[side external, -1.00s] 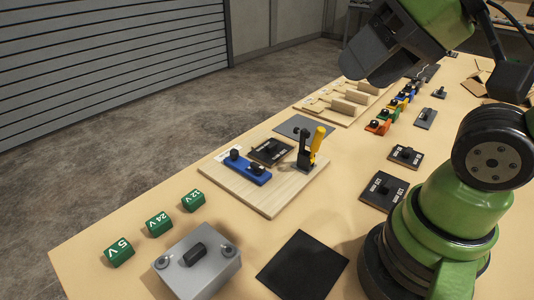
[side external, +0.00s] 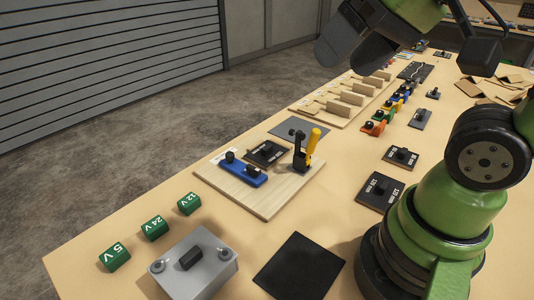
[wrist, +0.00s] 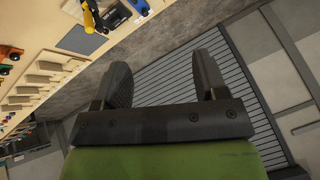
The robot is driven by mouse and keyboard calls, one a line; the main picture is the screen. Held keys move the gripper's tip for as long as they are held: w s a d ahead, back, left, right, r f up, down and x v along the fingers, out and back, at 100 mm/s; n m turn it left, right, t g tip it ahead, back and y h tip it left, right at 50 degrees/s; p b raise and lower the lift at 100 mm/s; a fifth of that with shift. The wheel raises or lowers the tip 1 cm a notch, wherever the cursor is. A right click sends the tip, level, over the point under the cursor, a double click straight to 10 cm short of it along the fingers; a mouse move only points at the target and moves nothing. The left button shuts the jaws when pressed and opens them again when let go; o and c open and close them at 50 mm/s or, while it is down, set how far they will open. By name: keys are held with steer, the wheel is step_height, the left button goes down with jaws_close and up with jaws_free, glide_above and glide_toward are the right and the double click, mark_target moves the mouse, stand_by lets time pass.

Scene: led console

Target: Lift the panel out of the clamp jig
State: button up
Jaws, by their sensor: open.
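The clamp jig is a pale wooden board (side external: 265,201) on the table. It carries a blue bar (side external: 243,174), a dark square panel (side external: 266,153) with a knob, and a black toggle clamp with an upright yellow handle (side external: 313,141). I cannot tell whether the clamp's arm touches the panel. The panel (wrist: 113,17) and yellow handle (wrist: 91,14) also show at the top of the wrist view. My gripper (side external: 350,42) is raised well above the table, up and right of the jig in the side view. Its fingers (wrist: 163,80) are apart, with nothing between them.
Green voltage blocks (side external: 154,228) and a grey box (side external: 194,265) stand at the near left. A black mat (side external: 300,266) lies in front. Dark panels (side external: 380,191) lie right of the jig. A wooden rack (side external: 340,101) and coloured clips (side external: 374,128) stand behind.

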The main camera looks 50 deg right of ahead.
steer(key=w+d+n+g+h, duration=0.1)
steer(key=w+d+n+g, duration=0.15)
steer(key=w, duration=0.95)
steer(key=n+g, duration=0.1)
steer(key=g, duration=0.5)
glide_above(267, 147)
steer(key=shift+t+h, duration=0.25)
steer(key=shift+h, duration=0.15)
steer(key=f, duration=2.4)
steer(key=shift+w, duration=0.35)
steer(key=f, duration=0.6)
steer(key=shift+s, duration=0.25)
steer(key=shift+r, duration=0.1)
steer(key=c, duration=1)
